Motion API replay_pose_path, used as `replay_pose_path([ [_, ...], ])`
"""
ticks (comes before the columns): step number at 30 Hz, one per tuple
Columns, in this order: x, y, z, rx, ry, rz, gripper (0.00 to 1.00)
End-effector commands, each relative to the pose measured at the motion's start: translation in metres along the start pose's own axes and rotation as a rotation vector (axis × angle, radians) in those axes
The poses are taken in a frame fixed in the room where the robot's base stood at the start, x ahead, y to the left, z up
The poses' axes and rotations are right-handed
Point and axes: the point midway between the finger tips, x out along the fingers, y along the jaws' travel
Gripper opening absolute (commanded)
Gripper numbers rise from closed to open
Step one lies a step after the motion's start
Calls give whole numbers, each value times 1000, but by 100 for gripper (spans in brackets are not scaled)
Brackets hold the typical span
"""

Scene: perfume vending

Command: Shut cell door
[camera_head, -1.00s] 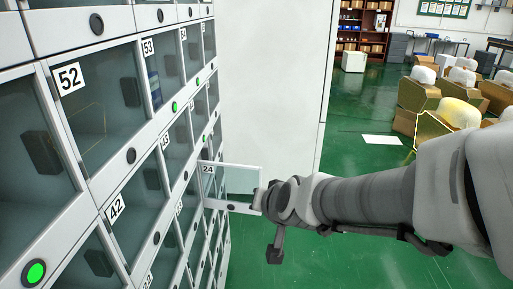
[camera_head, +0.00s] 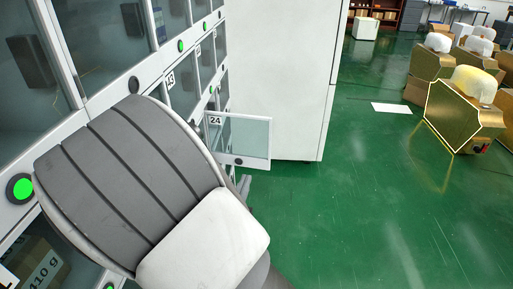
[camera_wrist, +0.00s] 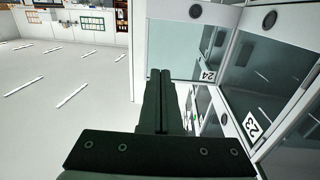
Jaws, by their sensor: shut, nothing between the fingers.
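The cell door labelled 24 (camera_head: 252,141) stands open, swung out from the cabinet (camera_head: 149,84) into the aisle. It is a clear pane in a light frame with a dark round knob. In the wrist view the door 24 (camera_wrist: 176,45) shows with its label upside down. My gripper (camera_wrist: 159,73) has its two dark fingers together, empty, with their tips by the door's frame; I cannot tell if they touch it. In the head view my large arm link covers the gripper, apart from a small grey part below the door.
Other glass cells, including 23 (camera_wrist: 252,126), are beside it and look closed. A tall white cabinet (camera_head: 283,75) stands behind the door. Gold boxes (camera_head: 462,108) with white tops are at the right.

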Motion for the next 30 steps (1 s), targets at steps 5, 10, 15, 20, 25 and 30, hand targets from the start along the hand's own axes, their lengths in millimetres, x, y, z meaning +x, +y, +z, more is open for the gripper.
replay_pose_path([
  [5, 13, 0, -1, -5, 16, 3, 0],
  [10, 46, 1, 0, -5, 15, 4, 0],
  [15, 83, 0, -1, -5, 14, 3, 0],
  [20, 112, 0, -1, -5, 14, 1, 0],
  [25, 132, 0, -1, -5, 12, 0, 0],
  [30, 138, 0, -2, -5, 12, 0, 0],
])
